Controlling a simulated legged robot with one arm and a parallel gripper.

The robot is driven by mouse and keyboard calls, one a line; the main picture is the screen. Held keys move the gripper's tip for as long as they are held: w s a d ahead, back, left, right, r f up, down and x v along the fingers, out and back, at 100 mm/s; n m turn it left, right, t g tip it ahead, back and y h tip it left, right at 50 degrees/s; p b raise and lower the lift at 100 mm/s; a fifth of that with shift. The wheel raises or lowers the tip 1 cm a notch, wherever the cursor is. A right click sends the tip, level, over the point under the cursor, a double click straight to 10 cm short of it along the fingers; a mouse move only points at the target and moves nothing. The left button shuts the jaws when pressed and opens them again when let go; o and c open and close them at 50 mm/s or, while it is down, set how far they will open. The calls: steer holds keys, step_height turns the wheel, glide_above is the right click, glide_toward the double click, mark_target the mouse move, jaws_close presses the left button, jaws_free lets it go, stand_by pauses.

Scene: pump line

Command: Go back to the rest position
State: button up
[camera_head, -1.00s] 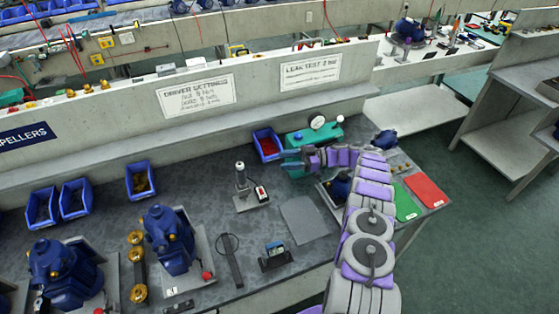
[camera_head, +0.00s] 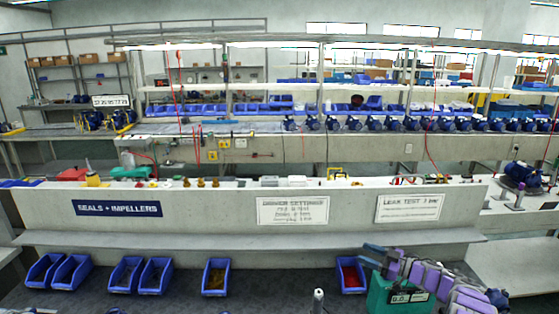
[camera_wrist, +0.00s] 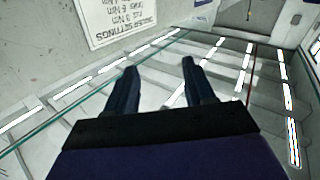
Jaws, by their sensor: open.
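My gripper (camera_wrist: 159,66) is open in the wrist view, its two dark fingers apart with nothing between them. A pale panel with a printed driver settings sign (camera_wrist: 118,18) fills the upper left beyond the fingers. In the head view my purple and grey arm enters at the lower right. Its dark gripper end (camera_head: 374,250) is in front of the bench's back panel, by the top of the green leak test unit (camera_head: 388,298). Whether the arm touches the unit cannot be told.
Blue bins (camera_head: 216,278) stand along the back of the bench, and one with red contents (camera_head: 351,276) is left of the green unit. A grey screwdriver top (camera_head: 318,297) shows at the bottom edge. Behind the panel (camera_head: 360,235) runs another line with several blue pumps (camera_head: 373,124).

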steer(key=w+d+r+m+t+h, duration=0.1)
steer(key=w+r+m+t+h, duration=0.2)
steer(key=r, duration=0.5)
steer(key=w+d+r+m+t+h, duration=0.1)
steer(key=w+r+m+t+h, duration=0.15)
steer(key=w+r+h, duration=0.4)
steer(key=s+r+m+h, duration=0.6)
steer(key=r, duration=0.3)
steer(key=s+a+f+g, duration=0.4)
steer(key=s+a+g, duration=0.1)
steer(key=s, duration=1.5)
steer(key=s+a+f+m+g, duration=0.1)
steer(key=s+a+f+g, duration=0.3)
steer(key=s, duration=1.7)
steer(key=s+a+f+g, duration=0.5)
steer(key=s+a+g, duration=0.3)
steer(key=s, duration=1.2)
steer(key=a, duration=0.2)
steer(key=shift+s+a+m, duration=0.35)
steer(key=shift+f+g+y, duration=0.1)
steer(key=shift+g+y, duration=0.15)
